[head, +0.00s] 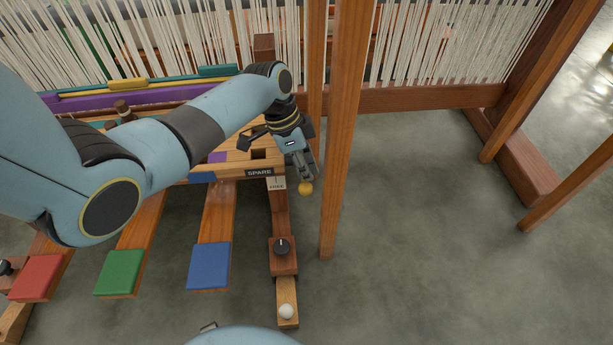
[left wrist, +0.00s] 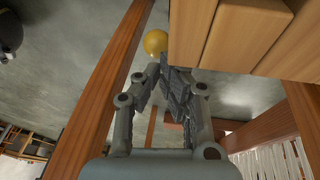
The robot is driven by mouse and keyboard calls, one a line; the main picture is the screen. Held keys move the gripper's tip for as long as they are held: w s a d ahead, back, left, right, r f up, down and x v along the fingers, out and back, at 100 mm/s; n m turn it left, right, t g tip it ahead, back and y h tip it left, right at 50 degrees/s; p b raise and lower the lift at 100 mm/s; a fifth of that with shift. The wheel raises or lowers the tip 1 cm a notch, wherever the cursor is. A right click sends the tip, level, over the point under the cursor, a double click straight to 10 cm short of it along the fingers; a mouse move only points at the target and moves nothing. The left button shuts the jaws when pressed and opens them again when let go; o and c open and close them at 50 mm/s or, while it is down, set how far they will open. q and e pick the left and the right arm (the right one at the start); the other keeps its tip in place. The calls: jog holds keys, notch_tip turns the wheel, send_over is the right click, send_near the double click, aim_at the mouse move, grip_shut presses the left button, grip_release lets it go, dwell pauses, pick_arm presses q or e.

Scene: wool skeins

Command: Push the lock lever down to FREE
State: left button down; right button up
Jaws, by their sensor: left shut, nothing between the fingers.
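A yellow ball knob (head: 305,188), which looks like the end of the lock lever, shows just below my left gripper (head: 308,175). The rest of the lever is hidden or cannot be made out. A pale label reading FREE (head: 277,183) is on the wooden post, left of and about level with the knob. My left gripper is shut and empty, pointing down. In the left wrist view the yellow knob (left wrist: 155,42) shows just beyond the closed fingertips (left wrist: 163,72); whether they touch it I cannot tell. My right gripper is not in view.
A SPARE label (head: 258,172) is on the wooden beam beside the gripper. A tall wooden post (head: 343,150) stands close to its right. Red, green and blue pedals (head: 209,266) lie lower left. A black dial (head: 282,246) and white ball (head: 286,311) are below.

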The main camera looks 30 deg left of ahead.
aim_at(309, 192)
pick_arm(q)
jog(key=shift+s+d+f, duration=0.1)
jog(key=shift+s+f, duration=0.05)
jog(key=shift+f, duration=0.3)
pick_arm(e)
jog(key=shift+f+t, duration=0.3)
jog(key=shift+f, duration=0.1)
pick_arm(q)
jog(key=shift+s+d+f, duration=0.25)
jog(key=shift+f, duration=0.05)
jog(key=shift+s+d+f+t+y+p, duration=0.2)
jog(key=shift+s+f+t+y+p, duration=0.1)
jog(key=shift+f+t+y+p, duration=0.15)
jog(key=shift+s+d+f+t+y+p, duration=0.25)
jog(key=shift+f+t, duration=0.1)
jog(key=shift+f, duration=0.2)
jog(key=f, duration=0.2)
jog(key=s+f+t, duration=0.1)
jog(key=shift+d+f+m+y, duration=0.25)
jog(key=shift+f+m+y, duration=0.05)
jog(key=shift+f+y, duration=0.1)
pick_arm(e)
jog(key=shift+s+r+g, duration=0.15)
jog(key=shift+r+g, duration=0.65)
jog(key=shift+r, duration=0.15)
